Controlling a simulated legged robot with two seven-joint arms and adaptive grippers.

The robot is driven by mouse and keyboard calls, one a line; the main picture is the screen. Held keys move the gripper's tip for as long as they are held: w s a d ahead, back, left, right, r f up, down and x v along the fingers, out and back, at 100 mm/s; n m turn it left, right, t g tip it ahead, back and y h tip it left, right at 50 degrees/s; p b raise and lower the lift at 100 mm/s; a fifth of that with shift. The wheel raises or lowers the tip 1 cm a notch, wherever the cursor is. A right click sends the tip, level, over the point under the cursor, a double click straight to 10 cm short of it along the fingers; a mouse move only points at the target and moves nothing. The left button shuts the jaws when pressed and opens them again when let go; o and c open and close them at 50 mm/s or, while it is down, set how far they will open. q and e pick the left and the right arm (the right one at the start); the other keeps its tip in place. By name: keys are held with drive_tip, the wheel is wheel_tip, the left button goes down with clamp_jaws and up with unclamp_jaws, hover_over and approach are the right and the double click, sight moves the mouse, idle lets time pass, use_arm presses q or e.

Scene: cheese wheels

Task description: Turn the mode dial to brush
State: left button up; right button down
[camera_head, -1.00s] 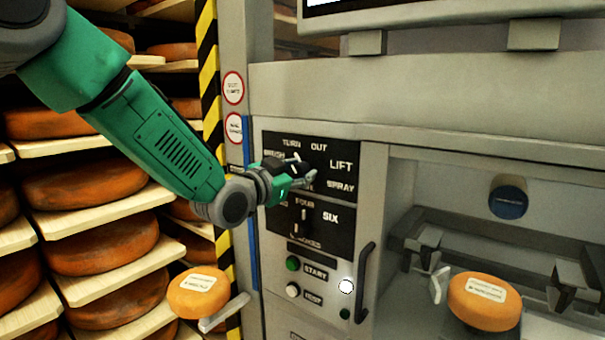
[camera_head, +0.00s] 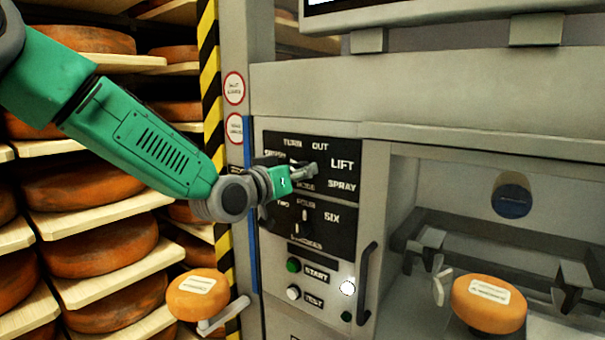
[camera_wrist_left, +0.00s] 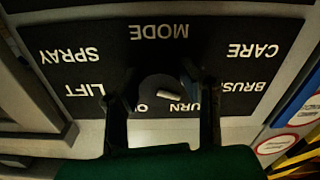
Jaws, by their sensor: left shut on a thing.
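The mode dial (camera_wrist_left: 158,92) is a dark round knob with a pale mark on its face, on a black panel (camera_wrist_left: 215,40) lettered MODE, SPRAY, LIFT, OUT, TURN, BRUSH and CARE. The lettering is upside down in the left wrist view. The pale mark lies right of the knob's middle there, towards the TURN and BRUSH side; its exact setting I cannot tell. My left gripper (camera_head: 305,170) is at the dial, its fingers (camera_wrist_left: 162,100) on either side, shut on it. In the head view the gripper hides most of the dial. My right gripper is out of view.
Below the mode panel are a second dial (camera_head: 304,222), a green START button (camera_head: 293,265), a TEST button (camera_head: 293,293) and a dark vertical handle (camera_head: 366,283). Cheese wheels (camera_head: 96,241) fill racks at left. One cheese (camera_head: 489,303) sits in the machine bay.

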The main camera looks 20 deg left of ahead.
use_arm(q)
drive_tip(key=shift+s+f, duration=0.1)
drive_tip(key=shift+f, duration=0.45)
drive_tip(key=o, duration=1.1)
drive_tip(key=shift+o, duration=0.2)
drive_tip(key=shift+s+a+r, duration=0.1)
drive_tip(key=shift+a+r, duration=0.05)
drive_tip(key=shift+r, duration=0.15)
drive_tip(key=v, duration=1.2)
